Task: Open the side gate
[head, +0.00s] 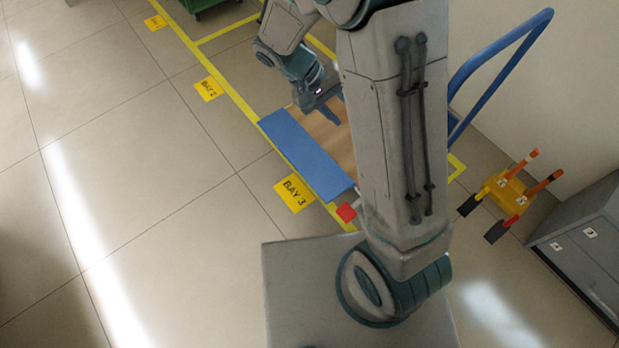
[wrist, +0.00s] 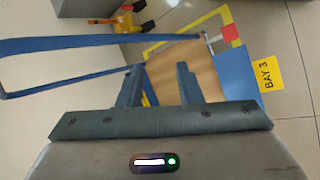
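The side gate looks to be the flat blue panel (head: 305,152) along the near long side of a cart with a wooden deck (head: 338,133). It also shows in the wrist view (wrist: 238,78), right of the deck. I cannot tell whether it stands or lies flat. A red piece (head: 346,212) sits by its near end, beside a small grey fitting (wrist: 212,40) in the wrist view. My gripper (head: 326,108) is over the deck, apart from the panel. In the wrist view its two fingers (wrist: 159,75) are spread with nothing between them.
The cart's blue push handle (head: 500,50) rises at the far right. An orange and yellow rack (head: 511,193) and a grey cabinet (head: 585,245) stand to the right. A BAY 3 floor sign (head: 294,193) lies beside the panel. The floor left of it is clear.

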